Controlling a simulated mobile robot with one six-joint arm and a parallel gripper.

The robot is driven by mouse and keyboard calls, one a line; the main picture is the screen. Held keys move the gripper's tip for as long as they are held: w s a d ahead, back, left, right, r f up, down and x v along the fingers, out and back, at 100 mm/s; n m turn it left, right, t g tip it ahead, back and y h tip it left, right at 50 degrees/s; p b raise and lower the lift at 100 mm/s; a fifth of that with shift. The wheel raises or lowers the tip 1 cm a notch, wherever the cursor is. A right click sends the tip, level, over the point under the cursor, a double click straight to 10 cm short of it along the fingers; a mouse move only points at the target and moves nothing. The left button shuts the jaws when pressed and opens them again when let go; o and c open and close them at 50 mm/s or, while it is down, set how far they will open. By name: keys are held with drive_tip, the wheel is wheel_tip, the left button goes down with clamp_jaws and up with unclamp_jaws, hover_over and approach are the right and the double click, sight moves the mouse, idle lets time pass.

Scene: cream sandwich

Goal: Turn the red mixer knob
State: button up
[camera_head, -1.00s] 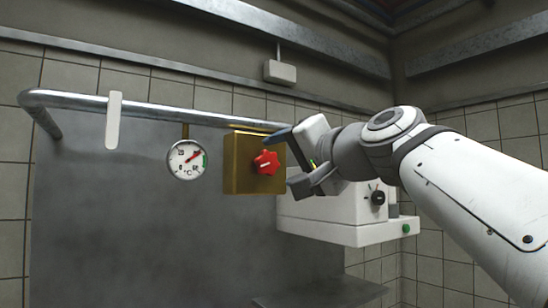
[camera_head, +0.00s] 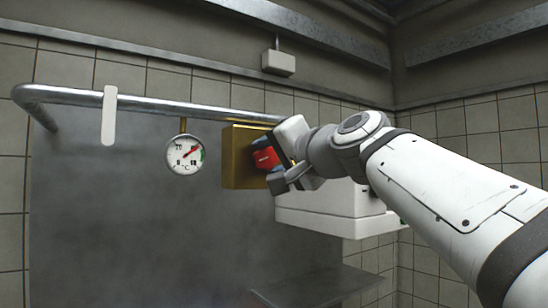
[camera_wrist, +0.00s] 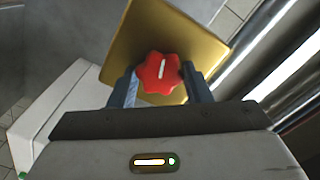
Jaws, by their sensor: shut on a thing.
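The red mixer knob (camera_head: 264,159) sits on the front of a brass-coloured box (camera_head: 238,170) under the metal rail. In the wrist view the star-shaped knob (camera_wrist: 158,73) shows a white line on its face, and the box (camera_wrist: 170,35) is behind it. My gripper (camera_head: 283,158) is at the knob, and its fingers (camera_wrist: 160,82) stand on either side of it, shut on it. In the head view the fingers hide part of the knob.
A round temperature gauge (camera_head: 185,155) with a red needle hangs left of the box. A metal rail (camera_head: 170,108) runs above, with a white strip (camera_head: 109,115) on it. A white machine (camera_head: 330,208) stands close behind my gripper. A grey shelf (camera_head: 320,285) is below.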

drive_tip(key=shift+f, duration=0.1)
drive_tip(key=shift+c, duration=1.4)
drive_tip(key=shift+d, duration=0.1)
drive_tip(key=shift+m, duration=0.3)
drive_tip(key=m+p, duration=0.1)
drive_tip(key=m, duration=0.3)
drive_tip(key=shift+s+m+p, duration=0.1)
drive_tip(key=shift+m+p, duration=0.6)
drive_tip(key=shift+m, duration=1.8)
drive_tip(key=shift+r, duration=0.2)
